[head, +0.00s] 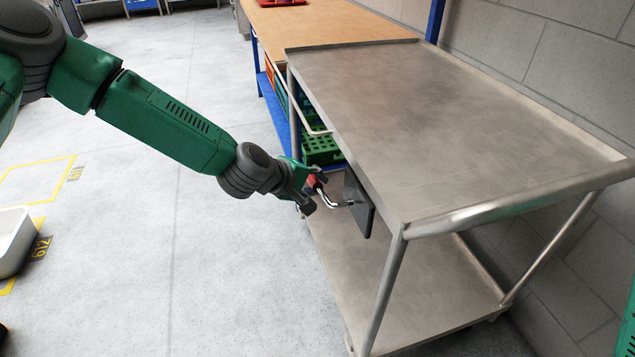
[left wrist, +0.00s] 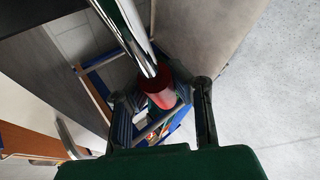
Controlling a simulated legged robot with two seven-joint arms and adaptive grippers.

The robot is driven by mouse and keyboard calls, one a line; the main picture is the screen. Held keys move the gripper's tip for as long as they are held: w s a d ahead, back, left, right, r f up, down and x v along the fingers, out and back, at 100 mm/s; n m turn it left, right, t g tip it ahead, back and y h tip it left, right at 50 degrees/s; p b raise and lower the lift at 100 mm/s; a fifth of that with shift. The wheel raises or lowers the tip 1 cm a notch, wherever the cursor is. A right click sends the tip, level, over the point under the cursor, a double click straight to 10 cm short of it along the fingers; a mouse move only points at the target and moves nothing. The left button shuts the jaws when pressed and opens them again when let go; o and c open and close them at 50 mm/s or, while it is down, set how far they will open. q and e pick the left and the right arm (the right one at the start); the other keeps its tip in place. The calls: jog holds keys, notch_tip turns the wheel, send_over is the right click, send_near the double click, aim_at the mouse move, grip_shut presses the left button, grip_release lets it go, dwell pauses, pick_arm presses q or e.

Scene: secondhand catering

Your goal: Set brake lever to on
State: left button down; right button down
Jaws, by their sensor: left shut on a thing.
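The brake lever (head: 334,203) is a bent chrome rod with a red grip (head: 316,183), fixed to a dark plate (head: 358,203) on the near left side of a steel trolley (head: 450,120). My left gripper (head: 311,190) is shut on the red grip, which it partly hides. In the left wrist view, the chrome rod (left wrist: 130,35) runs down to the red grip (left wrist: 158,88) between the two fingers of my left gripper (left wrist: 162,105). Any on or off marking cannot be made out. My right gripper is not in view.
A blue-framed bench with a brown top (head: 330,25) stands beyond the trolley, with green crates (head: 320,150) below. A block wall (head: 545,50) runs along the right. A white tub (head: 12,240) is on the floor at left. The floor left of the trolley is mostly clear.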

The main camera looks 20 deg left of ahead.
pick_arm(q)
jog(key=shift+s+f, duration=0.1)
jog(key=c, duration=1.4)
grip_release()
jog(key=shift+s+a, duration=0.1)
jog(key=shift+a, duration=0.05)
jog(key=shift+o, duration=0.2)
jog(key=shift+a, duration=0.15)
jog(key=shift+a, duration=0.1)
jog(key=shift+s+a+r, duration=0.1)
jog(key=shift+s+r, duration=0.15)
jog(key=shift+r, duration=0.05)
jog(key=v, duration=1.1)
jog(key=shift+s+f, duration=0.1)
